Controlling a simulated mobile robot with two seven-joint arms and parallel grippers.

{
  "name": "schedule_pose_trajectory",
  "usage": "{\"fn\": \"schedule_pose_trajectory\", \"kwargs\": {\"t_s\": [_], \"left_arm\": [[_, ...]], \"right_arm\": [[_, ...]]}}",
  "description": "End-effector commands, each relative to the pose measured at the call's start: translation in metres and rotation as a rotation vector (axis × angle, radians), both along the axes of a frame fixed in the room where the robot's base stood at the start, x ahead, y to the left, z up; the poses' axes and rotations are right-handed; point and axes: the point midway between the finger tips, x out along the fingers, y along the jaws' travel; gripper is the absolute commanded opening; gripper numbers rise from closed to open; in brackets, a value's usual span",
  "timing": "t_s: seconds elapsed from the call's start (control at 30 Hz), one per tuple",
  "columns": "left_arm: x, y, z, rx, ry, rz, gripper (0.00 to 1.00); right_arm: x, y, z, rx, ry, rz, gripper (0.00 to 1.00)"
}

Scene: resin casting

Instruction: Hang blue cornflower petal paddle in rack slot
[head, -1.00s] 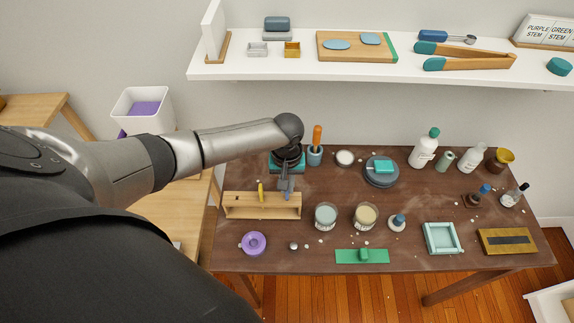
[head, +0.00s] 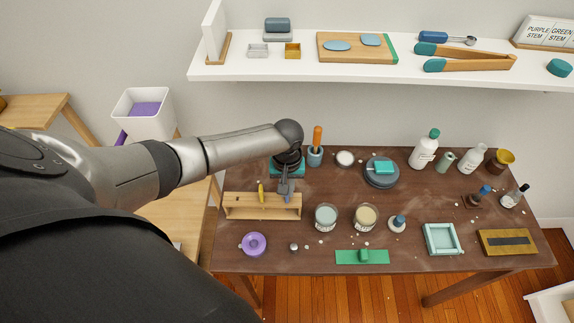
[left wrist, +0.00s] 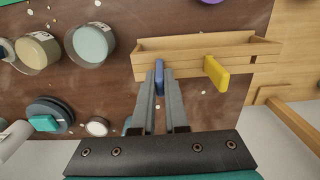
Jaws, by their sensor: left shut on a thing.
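The wooden rack (head: 240,212) stands at the left of the brown table, and it also shows in the left wrist view (left wrist: 240,41). A yellow paddle (head: 261,190) sits in it, also seen in the left wrist view (left wrist: 216,73). My left gripper (head: 286,192) is shut on the blue paddle (left wrist: 159,76), near the other end of the rack. The blue paddle's far end meets the rack's edge in the left wrist view; I cannot tell whether it is in a slot. My right gripper is not in view.
Two jars (head: 326,217) (head: 365,216) stand right of the rack. A purple dish (head: 254,244) is in front of it. An orange-handled tool in a blue cup (head: 315,155) stands behind, near my arm. A white shelf (head: 350,70) runs above the table's back.

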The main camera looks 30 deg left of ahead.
Motion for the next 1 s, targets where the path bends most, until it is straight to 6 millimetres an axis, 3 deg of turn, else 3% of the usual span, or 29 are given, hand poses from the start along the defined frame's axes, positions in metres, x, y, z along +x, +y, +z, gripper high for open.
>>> {"fn": "schedule_pose_trajectory", "kwargs": {"t_s": [0.03,0.33,0.67,0.83,1.0], "left_arm": [[0.0,0.0,0.0,0.0,0.0,0.0,0.15],[0.0,0.0,0.0,0.001,-0.001,0.0,0.46],[0.0,0.0,0.004,0.001,-0.001,-0.001,0.46],[0.001,0.0,0.025,0.0,-0.002,-0.002,0.46],[0.001,0.001,0.058,0.001,-0.004,-0.003,0.46]], "right_arm": [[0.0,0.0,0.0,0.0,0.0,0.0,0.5],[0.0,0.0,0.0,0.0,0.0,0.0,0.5],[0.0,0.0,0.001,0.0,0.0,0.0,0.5],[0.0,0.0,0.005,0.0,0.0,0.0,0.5],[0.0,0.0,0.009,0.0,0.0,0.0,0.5]]}}
